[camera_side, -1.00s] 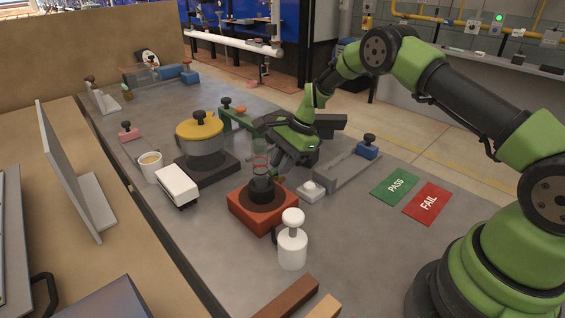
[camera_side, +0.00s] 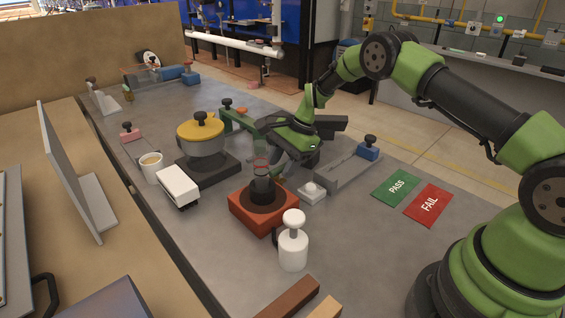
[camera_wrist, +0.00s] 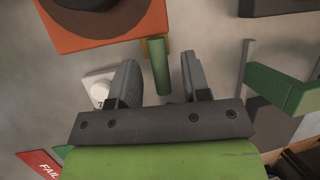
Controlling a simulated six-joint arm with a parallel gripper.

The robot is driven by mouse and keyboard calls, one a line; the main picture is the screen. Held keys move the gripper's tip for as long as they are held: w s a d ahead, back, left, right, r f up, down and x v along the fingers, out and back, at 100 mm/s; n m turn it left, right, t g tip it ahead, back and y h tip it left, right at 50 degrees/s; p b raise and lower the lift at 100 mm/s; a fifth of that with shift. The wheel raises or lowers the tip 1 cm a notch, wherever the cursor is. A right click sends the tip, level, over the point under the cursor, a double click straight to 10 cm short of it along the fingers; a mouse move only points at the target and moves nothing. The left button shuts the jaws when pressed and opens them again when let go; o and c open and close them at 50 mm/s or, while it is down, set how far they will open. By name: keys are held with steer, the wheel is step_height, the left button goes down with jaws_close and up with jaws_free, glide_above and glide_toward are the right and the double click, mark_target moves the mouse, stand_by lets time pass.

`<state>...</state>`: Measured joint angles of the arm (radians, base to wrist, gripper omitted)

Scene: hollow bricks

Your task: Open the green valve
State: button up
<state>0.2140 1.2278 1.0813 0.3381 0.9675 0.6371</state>
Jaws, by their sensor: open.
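A green cylindrical handle (camera_wrist: 158,68), which looks like the green valve's, juts from beside the red-orange box in the wrist view. My gripper (camera_wrist: 160,60) is open, with one finger on each side of the handle and a visible gap at both sides. Height relative to the handle is hard to tell. The red-orange box (camera_side: 262,214) has a dark round top with a clear glass on it. In the side view my gripper (camera_side: 277,170) is low behind this box, and its fingers and the handle are mostly hidden.
A white button block (camera_side: 312,192) is close to the right of the box. A green bracket (camera_wrist: 290,88) stands to the right in the wrist view. A white bottle (camera_side: 292,245) is in front; a yellow-lidded pot (camera_side: 200,130) is left. PASS and FAIL mats lie right.

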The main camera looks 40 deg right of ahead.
steer(key=v, duration=1)
steer(key=shift+r, duration=0.1)
steer(key=s+a+r+n+t+h, duration=0.1)
steer(key=s+a+r+n, duration=0.2)
steer(key=s+r, duration=0.4)
steer(key=s+a+r+n+t+h, duration=0.1)
steer(key=s+a+r+n, duration=0.25)
steer(key=r, duration=0.55)
steer(key=s+a+r+n+t, duration=0.1)
steer(key=s+n, duration=0.6)
steer(key=s, duration=1)
steer(key=shift+a+r+t+h, duration=0.15)
steer(key=shift+a+t+h, duration=0.15)
steer(key=shift+a+t, duration=0.65)
